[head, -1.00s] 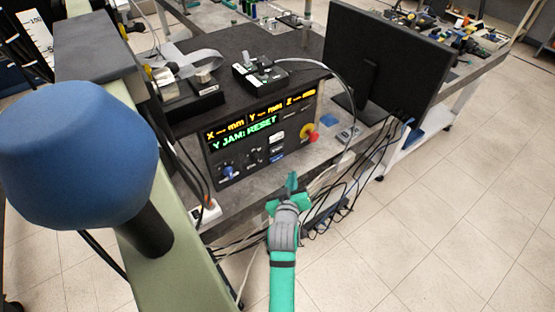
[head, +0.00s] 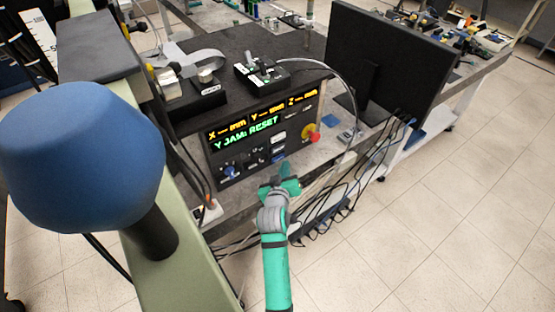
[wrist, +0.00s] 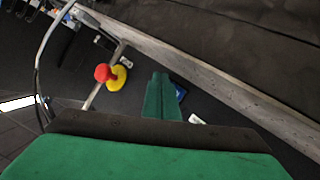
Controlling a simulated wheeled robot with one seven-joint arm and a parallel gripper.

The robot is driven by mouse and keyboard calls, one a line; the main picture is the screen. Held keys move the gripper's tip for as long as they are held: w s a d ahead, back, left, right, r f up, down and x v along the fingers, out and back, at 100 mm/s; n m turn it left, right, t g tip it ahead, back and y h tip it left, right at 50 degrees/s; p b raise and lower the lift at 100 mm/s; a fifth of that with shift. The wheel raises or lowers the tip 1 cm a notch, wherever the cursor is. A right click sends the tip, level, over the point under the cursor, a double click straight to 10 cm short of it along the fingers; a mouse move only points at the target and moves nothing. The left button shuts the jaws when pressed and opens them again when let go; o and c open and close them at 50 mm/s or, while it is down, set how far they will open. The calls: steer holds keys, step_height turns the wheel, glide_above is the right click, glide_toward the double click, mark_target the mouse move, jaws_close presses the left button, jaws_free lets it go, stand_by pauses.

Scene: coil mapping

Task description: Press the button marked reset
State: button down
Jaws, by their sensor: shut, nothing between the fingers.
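The dark control box (head: 240,165) has a front panel with a lit display (head: 250,128) that reads "Y JAM: RESET" in green under yellow X, Y and Z lines. Right of its knobs is a column of small buttons: a white one (head: 279,136) and, lowest, a blue one (head: 279,158). Their lettering is too small to read. My gripper (head: 282,174) is shut and empty, just in front of and below the blue button, seemingly apart from it. In the wrist view the closed fingers (wrist: 161,92) partly cover the panel, with the blue button (wrist: 180,91) beside their tip.
A red mushroom knob on a yellow base (head: 311,136) sits right of the buttons and also shows in the wrist view (wrist: 105,73). A monitor (head: 385,65) stands to the right. Loose cables (head: 335,205) hang below the bench edge. A small switch box (head: 262,72) is on top.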

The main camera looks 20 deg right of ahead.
steer(key=shift+w+a, duration=0.15)
steer(key=shift+a, duration=0.15)
stand_by(1.0)
steer(key=shift+d, duration=0.3)
steer(key=shift+w+a, duration=0.35)
steer(key=shift+a, duration=0.1)
